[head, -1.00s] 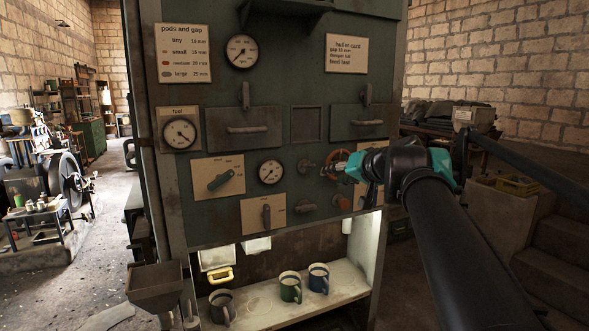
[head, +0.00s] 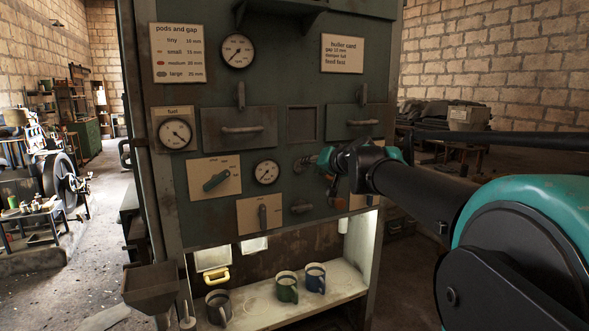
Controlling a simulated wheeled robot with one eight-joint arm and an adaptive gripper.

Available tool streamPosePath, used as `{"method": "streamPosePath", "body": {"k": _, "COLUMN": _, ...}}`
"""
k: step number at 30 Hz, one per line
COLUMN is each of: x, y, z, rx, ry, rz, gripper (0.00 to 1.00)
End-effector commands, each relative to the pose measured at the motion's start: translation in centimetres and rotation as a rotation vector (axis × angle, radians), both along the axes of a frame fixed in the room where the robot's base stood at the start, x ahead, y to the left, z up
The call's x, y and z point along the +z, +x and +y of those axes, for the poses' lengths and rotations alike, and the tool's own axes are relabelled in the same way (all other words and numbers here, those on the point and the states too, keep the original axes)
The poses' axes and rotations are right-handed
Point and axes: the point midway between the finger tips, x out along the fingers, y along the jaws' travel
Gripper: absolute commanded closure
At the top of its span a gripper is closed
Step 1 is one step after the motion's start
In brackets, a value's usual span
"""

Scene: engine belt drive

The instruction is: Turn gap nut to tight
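My gripper (head: 324,160) is at the right half of the dark green machine panel (head: 290,212), close against its front. Its fingers are dark and small in this view, and I cannot tell whether they are open or shut. A round reddish handwheel or nut (head: 331,179) is mostly hidden behind the gripper, with only a bit of its lower edge showing. A grey fitting (head: 300,164) stands out just left of the gripper. No label marks the gap nut, so I cannot tell surely which part it is. I cannot tell whether the gripper touches the reddish part.
A small gauge (head: 266,173), a green lever (head: 217,180) and a grey switch (head: 263,216) lie left of the gripper. A grey knob (head: 302,206) is below. Mugs (head: 287,288) stand on the lower shelf (head: 345,282). A hopper (head: 150,285) juts out at lower left.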

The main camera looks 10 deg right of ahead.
Motion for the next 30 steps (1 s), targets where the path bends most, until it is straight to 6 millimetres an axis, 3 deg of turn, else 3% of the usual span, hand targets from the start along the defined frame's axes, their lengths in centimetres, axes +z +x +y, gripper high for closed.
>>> {"method": "streamPosePath", "body": {"k": 10, "x": -1.3, "y": 3.8, "z": 1.3, "rx": 0.0, "ry": -0.001, "rz": 0.0, "gripper": 0.62}}
{"method": "streamPosePath", "body": {"k": 23, "x": -1.6, "y": 4.4, "z": 1.5, "rx": 0.0, "ry": 0.0, "rz": 0.0, "gripper": 0.62}}
{"method": "streamPosePath", "body": {"k": 30, "x": -1.6, "y": 4.4, "z": 1.5, "rx": 0.0, "ry": 0.0, "rz": 0.0, "gripper": 0.92}}
